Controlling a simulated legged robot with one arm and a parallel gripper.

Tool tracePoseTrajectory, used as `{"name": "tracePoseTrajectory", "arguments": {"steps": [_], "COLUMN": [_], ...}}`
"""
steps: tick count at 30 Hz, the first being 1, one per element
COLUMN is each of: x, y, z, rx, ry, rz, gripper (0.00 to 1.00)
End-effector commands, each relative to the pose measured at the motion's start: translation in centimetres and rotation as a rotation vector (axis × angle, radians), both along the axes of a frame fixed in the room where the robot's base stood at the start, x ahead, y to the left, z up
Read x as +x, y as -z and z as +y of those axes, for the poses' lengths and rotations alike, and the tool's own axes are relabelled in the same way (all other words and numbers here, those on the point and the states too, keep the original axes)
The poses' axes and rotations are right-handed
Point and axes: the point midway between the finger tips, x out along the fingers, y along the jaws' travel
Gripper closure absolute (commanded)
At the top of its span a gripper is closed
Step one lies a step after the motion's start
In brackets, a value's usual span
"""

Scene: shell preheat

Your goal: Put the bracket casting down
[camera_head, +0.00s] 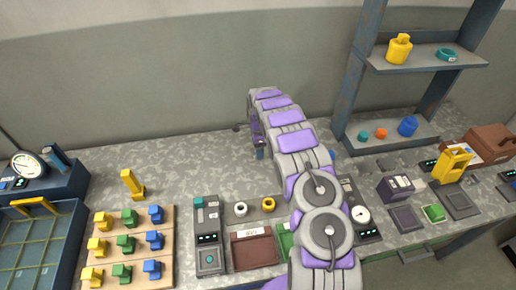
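An upright yellow L-shaped piece (131,184) stands on the mottled grey table, behind a wooden board; it looks like a bracket casting, but I cannot be sure it is the one named. My gripper (260,153) hangs at the far end of my arm, over the back of the table and well to the right of this piece. The fingertips are small, dark and partly hidden by my arm. I see no casting clearly between them and cannot tell whether they are open or shut.
The wooden board (160,216) holds several small yellow, green and blue bracket-shaped pieces. A blue-grey bin (72,215) stands at left. Devices (208,238) line the front edge. A shelf rack (425,58) stands at right. The table between the yellow piece and my gripper is clear.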

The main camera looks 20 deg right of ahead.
Motion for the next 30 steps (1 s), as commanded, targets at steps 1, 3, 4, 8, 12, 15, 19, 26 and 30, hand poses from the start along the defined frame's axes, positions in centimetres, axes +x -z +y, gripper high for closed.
{"name": "tracePoseTrajectory", "arguments": {"steps": [1,3,4,8,12,15,19,26,30], "x": [0.0,0.0,0.0,0.0,0.0,0.0,0.1,0.0,0.1], "y": [0.0,0.0,0.0,0.0,-0.1,-0.7,-2.2,-6.3,-9.3], "z": [0.0,0.0,0.0,0.0,0.0,0.0,0.0,0.1,0.0], "rx": [0.000,0.000,0.000,0.000,0.000,0.000,-0.002,0.000,-0.001], "ry": [0.000,0.000,0.000,0.000,0.000,0.000,-0.001,0.000,0.000], "rz": [0.000,0.000,0.000,0.000,0.000,-0.001,-0.004,-0.001,-0.006], "gripper": [0.27,0.20,0.20,0.20,0.20,0.20,0.20,0.20,0.20]}}
